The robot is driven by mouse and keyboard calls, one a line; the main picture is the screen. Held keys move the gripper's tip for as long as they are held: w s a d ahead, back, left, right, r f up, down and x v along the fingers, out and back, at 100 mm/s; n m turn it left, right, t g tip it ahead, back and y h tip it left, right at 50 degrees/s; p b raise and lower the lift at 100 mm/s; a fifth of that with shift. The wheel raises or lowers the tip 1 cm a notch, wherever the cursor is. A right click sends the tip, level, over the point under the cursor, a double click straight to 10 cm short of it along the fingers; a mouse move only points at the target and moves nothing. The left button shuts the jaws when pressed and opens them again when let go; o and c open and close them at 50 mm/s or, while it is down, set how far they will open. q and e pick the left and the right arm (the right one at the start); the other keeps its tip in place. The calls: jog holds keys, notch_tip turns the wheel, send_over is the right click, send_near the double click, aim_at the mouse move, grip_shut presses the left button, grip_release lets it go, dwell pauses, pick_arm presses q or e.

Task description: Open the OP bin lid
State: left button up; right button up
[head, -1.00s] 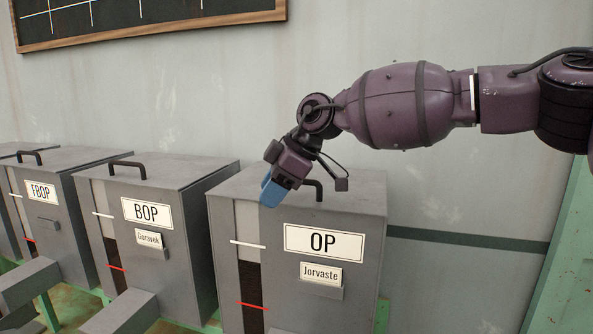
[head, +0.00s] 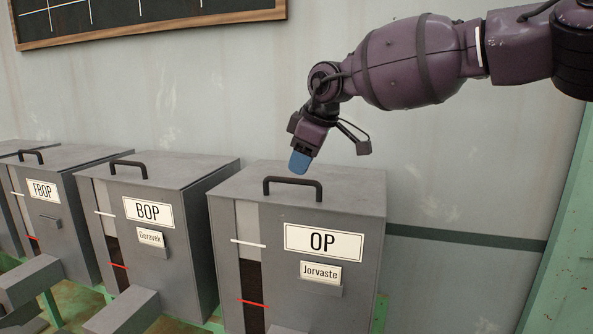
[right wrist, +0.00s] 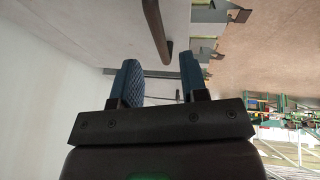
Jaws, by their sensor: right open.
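The OP bin (head: 325,265) is a grey metal box with an OP label and a Jorvaste card on its front. Its lid (head: 352,190) lies flat and closed, with a dark bar handle (head: 293,182) near the front edge. My right gripper (head: 300,162) hangs above the lid, just over the handle, with blue fingertips pointing down. In the right wrist view the two blue fingers (right wrist: 157,80) are apart with nothing between them. The handle (right wrist: 156,32) shows there as a dark bar beyond the fingertips. My left gripper is not in view.
The BOP bin (head: 160,250) and FBOP bin (head: 62,225) stand to the left, both closed with similar handles. A wall is behind the bins, with a dark framed board (head: 150,22) at upper left.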

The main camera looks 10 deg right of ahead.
aim_at(297, 179)
jog(key=shift+x, duration=1.9)
grip_shut()
